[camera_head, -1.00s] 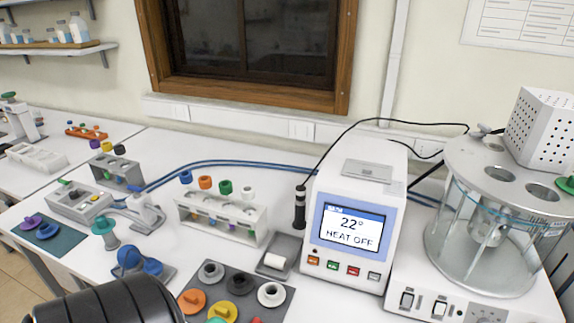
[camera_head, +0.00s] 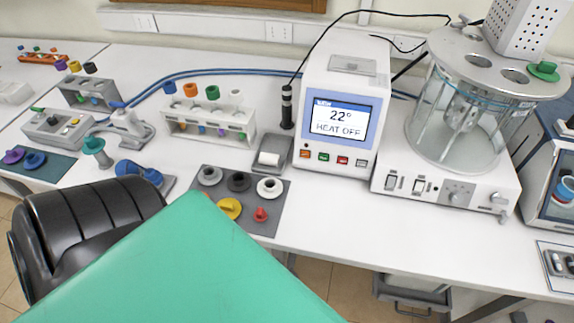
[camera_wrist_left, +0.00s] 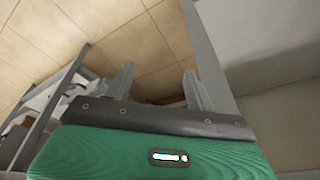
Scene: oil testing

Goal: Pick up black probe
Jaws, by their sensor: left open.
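The black probe (camera_head: 287,107) is a dark upright cylinder with pale bands. Floor tiles and table framework lie beyond the fingers. In the head view my black and green arm parts fill the lower left, and the left fingertips are not visible. My right gripper is not in view.
A grey mat (camera_head: 273,222) with coloured caps lies in front of the probe, beside a small grey tray (camera_head: 283,143). A vial rack (camera_head: 180,132) stands to its left. A glass bath (camera_head: 460,120) stands right of the heater. The front bench right of the mat is clear.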

